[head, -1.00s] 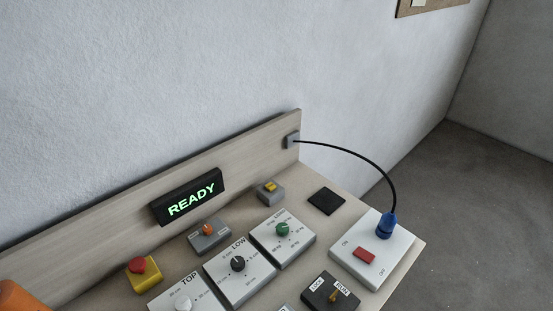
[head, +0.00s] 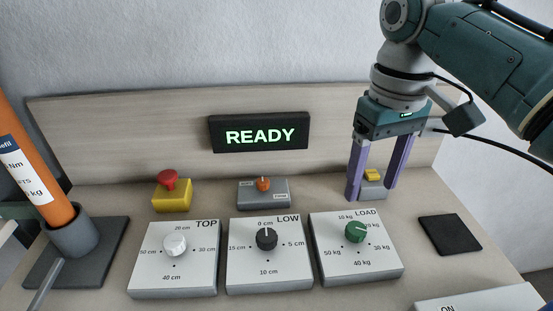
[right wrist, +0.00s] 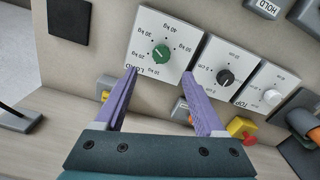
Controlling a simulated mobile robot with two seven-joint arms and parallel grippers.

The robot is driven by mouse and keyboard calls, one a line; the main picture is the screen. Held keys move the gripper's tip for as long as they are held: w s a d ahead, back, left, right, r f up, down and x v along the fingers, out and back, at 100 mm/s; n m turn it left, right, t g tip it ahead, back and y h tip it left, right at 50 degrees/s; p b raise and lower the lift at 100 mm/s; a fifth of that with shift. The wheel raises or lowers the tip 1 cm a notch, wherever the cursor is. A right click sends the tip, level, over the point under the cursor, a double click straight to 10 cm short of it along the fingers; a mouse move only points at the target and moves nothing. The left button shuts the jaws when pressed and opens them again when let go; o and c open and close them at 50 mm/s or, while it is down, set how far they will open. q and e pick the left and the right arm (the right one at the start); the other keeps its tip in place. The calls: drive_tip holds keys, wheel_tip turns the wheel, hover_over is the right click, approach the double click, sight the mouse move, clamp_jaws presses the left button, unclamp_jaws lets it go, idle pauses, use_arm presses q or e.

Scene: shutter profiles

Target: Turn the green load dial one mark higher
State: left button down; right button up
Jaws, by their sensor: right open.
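The green load dial (head: 355,232) sits on the white LOAD panel (head: 330,268), with marks from 10 kg to 50 kg around it. Its white pointer appears to aim up and right, toward the 20 kg mark. The dial also shows in the right wrist view (right wrist: 161,54). My right gripper (head: 371,192) is open and empty, fingers pointing down, above and behind the LOAD panel near a small yellow-topped grey block (head: 372,178). In the right wrist view its spread fingers (right wrist: 160,74) frame the panel's LOAD-label end, apart from the dial. My left gripper is not in view.
LOW (head: 237,276) and TOP (head: 150,279) dial panels stand left of LOAD. Behind are a red stop button (head: 169,181), an orange-knobbed switch box (head: 277,194) and a READY display (head: 240,147). An orange cylinder (head: 33,158) stands at left. A black pad (head: 450,235) lies right.

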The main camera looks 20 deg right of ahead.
sight(357, 228)
wheel_tip(357, 228, down, 10)
drive_tip(key=b, duration=0.2)
drive_tip(key=shift+w+a+b, duration=0.1)
drive_tip(key=shift+a+b, duration=0.05)
drive_tip(key=shift+b, duration=0.2)
drive_tip(key=shift+r, duration=0.1)
drive_tip(key=c, duration=0.5)
clamp_jaws()
